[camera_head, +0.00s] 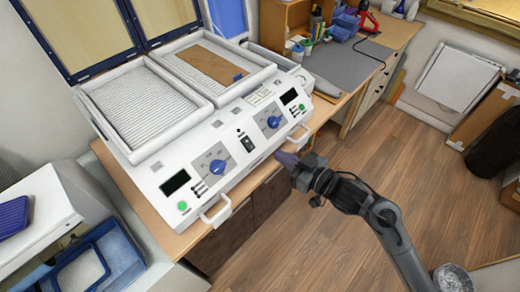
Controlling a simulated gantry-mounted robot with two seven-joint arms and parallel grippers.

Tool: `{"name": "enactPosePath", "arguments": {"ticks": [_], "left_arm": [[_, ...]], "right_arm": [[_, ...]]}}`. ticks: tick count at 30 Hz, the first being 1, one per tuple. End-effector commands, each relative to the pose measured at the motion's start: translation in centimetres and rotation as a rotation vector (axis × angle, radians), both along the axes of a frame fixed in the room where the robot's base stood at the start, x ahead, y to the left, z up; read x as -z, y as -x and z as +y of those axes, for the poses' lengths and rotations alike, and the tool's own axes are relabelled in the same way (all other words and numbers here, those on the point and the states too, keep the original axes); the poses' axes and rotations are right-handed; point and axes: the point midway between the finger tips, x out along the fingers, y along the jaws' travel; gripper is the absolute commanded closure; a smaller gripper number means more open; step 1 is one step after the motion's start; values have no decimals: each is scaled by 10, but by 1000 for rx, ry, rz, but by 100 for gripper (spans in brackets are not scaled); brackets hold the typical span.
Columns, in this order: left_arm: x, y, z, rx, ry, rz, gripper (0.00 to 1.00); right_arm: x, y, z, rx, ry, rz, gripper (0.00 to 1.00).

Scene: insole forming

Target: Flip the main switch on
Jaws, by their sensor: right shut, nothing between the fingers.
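The white insole forming machine (223,178) stands on a wooden-topped bench, with its front panel facing my right arm. A small black switch (247,142), apparently the main switch, sits in the middle of the panel between two blue knobs; its position is too small to read. My right gripper (284,157) is shut and empty. In the picture it is just right of and below the switch, by the panel's front edge, apart from the switch. My left gripper is out of view.
Two white handles (216,213) stick out from the machine's front edge, one either side of the switch. A brown sheet (210,66) lies in the right tray. A blue bin (115,255) is at the lower left. Open wooden floor (330,230) lies in front.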

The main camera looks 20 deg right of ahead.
Motion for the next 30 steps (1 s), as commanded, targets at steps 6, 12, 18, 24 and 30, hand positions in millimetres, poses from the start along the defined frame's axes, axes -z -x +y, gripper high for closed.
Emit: {"name": "enactPosePath", "arguments": {"ticks": [6,12,18,24,30], "left_arm": [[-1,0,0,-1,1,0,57],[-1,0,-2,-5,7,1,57],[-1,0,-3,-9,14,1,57],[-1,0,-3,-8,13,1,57],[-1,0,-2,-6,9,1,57]], "right_arm": [[6,-38,17,0,-3,0,100],[19,-65,30,0,-3,5,100],[37,-76,34,0,-1,2,100],[44,-81,37,0,0,1,100],[45,-81,37,0,1,1,100]]}}
